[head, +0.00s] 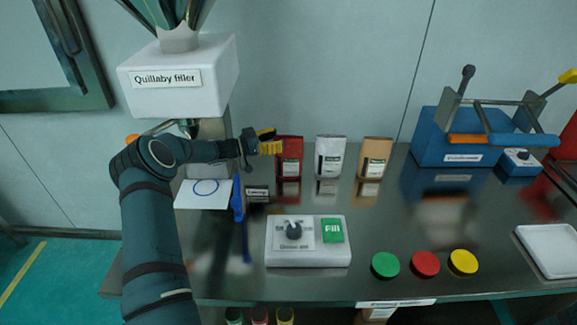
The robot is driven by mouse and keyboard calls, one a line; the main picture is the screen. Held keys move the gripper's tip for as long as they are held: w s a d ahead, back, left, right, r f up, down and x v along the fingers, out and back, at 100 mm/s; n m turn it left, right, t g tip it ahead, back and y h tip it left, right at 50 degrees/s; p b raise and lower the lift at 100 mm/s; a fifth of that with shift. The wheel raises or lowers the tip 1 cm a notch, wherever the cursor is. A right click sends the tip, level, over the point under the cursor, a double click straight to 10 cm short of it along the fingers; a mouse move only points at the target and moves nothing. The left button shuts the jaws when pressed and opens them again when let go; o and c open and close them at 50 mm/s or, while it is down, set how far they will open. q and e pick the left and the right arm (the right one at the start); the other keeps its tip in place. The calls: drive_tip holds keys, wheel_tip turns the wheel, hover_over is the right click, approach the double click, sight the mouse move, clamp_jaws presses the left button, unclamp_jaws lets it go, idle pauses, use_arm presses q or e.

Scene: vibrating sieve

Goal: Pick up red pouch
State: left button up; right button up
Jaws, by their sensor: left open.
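The red pouch (290,160) stands upright on the metal table, at the left end of a row of pouches, with a pale label low on its front. My left gripper (268,141) is at the pouch's upper left, its yellow-tipped fingers open. The fingers overlap the pouch's left edge in the picture; I cannot tell whether they touch it. My right gripper is not in view.
A white pouch (330,156) and a tan pouch (375,157) stand to the right. The white filler (180,85) is at the left. A control box (308,257) and green, red and yellow lids (425,264) lie in front. A blue machine (455,140) stands at the right.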

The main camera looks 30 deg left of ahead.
sight(283, 138)
use_arm(q)
drive_tip(key=x, duration=0.3)
drive_tip(key=shift+w+d+f, duration=0.1)
drive_tip(key=shift+w, duration=0.15)
clamp_jaws()
